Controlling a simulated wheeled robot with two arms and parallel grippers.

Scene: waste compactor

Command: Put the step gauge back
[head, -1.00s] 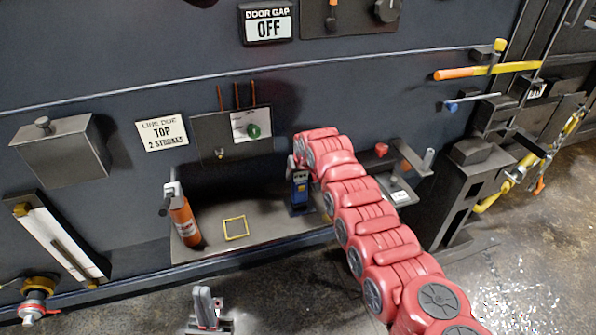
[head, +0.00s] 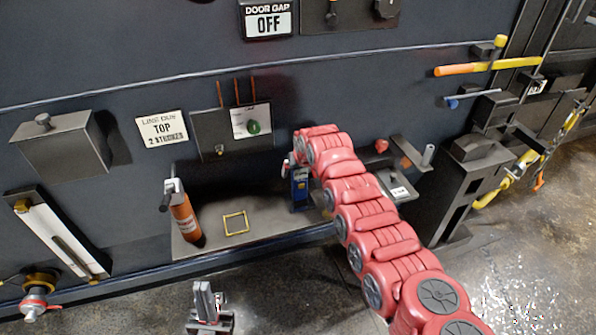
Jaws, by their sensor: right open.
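I cannot pick out the step gauge for certain. A small blue upright piece (head: 300,190) stands on the grey shelf (head: 270,220), just below the end of my red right arm. My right gripper (head: 291,166) is at the far end of that arm, open, mostly hidden by the wrist; I cannot tell whether it touches the blue piece. A yellow square outline (head: 235,223) on the shelf is empty. My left gripper (head: 208,303) is low in the picture in front of the shelf, its grey fingers upright; whether they hold anything is unclear.
An orange bottle (head: 185,215) stands at the shelf's left end. A dark panel (head: 230,132) with a green knob is on the wall above. A grey bracket (head: 412,155) and dark post (head: 462,190) stand right of my arm. The shelf around the outline is clear.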

